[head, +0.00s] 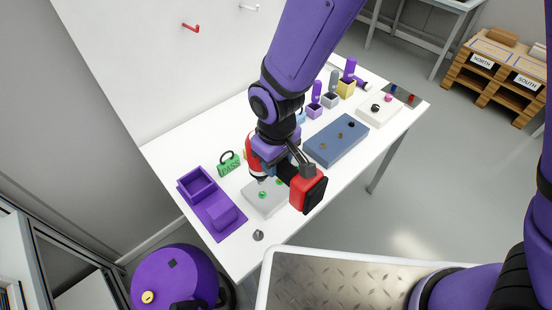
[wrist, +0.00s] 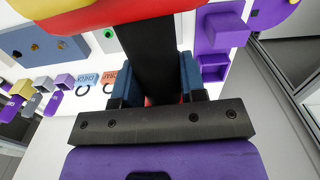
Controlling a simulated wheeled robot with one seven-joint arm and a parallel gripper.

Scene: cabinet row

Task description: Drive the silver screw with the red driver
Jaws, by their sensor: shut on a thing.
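The red driver (head: 309,189) has a red and black body with a black handle (wrist: 148,50). My gripper (head: 285,158) is shut around that handle; in the wrist view the two blue fingers (wrist: 157,78) press it from both sides. The driver's red front part (head: 251,153) is over the light grey block (head: 254,203), nose down; whether its tip touches anything is hidden. Two green-topped pieces (head: 262,195) show on this block. A small grey screw-like piece (head: 258,235) stands on the table in front of it; I cannot tell if it is the silver screw.
A purple two-part tray (head: 222,226) and a green lettered tag (head: 229,164) are at left. A blue-grey block (head: 336,142) with several screws and a white block (head: 379,113) are at right. Small bins (head: 330,100) stand behind. A purple drum (head: 175,278) is below the table's left end.

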